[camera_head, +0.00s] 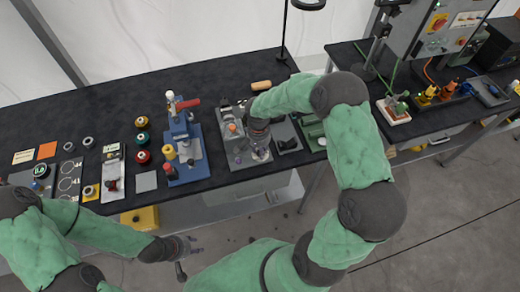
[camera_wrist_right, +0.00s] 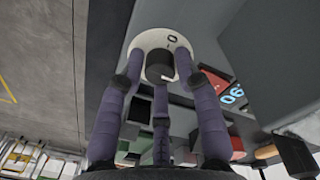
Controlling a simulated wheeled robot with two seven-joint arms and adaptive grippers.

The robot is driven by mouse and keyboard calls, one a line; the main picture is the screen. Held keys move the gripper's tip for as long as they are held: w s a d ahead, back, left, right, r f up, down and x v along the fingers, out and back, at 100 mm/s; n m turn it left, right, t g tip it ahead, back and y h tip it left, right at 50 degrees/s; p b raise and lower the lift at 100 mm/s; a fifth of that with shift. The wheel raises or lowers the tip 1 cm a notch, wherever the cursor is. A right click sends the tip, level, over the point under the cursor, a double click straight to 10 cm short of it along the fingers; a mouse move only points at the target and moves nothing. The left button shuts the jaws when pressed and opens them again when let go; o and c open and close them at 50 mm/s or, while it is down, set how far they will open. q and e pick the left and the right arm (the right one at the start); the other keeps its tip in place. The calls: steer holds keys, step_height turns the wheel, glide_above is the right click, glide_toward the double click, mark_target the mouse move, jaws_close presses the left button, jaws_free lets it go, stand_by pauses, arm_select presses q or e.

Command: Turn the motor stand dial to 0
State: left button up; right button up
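The motor stand dial is a black knob (camera_wrist_right: 160,67) with a short white pointer on a white disc (camera_wrist_right: 180,42) in the right wrist view. A "0" mark shows at the disc's upper right; the pointer points to the lower right, away from it. My right gripper (camera_wrist_right: 162,78) has its three purple fingers spread around the knob, with small gaps visible; contact cannot be confirmed. In the head view my right gripper (camera_head: 260,150) is over a grey stand board (camera_head: 240,163), and the dial is hidden. My left gripper (camera_head: 185,252) is open and empty in front of the table.
A blue press-like stand (camera_head: 184,140) with a red handle is left of the right gripper. Several coloured round pieces (camera_head: 142,138) stand further left. A yellow bin (camera_head: 140,218) is below the table edge. A second table with a control box (camera_head: 440,25) is at right.

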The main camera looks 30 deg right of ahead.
jaws_close()
steer(key=shift+n, duration=0.3)
steer(key=n, duration=0.3)
steer(key=shift+n+b, duration=0.3)
steer(key=shift+b, duration=0.05)
steer(key=n, duration=0.4)
steer(key=shift+s+n, duration=0.1)
steer(key=shift+n, duration=0.2)
steer(key=n, duration=0.4)
steer(key=shift+p, duration=0.35)
steer(key=shift+n+p, duration=0.55)
steer(key=shift+n, duration=1.95)
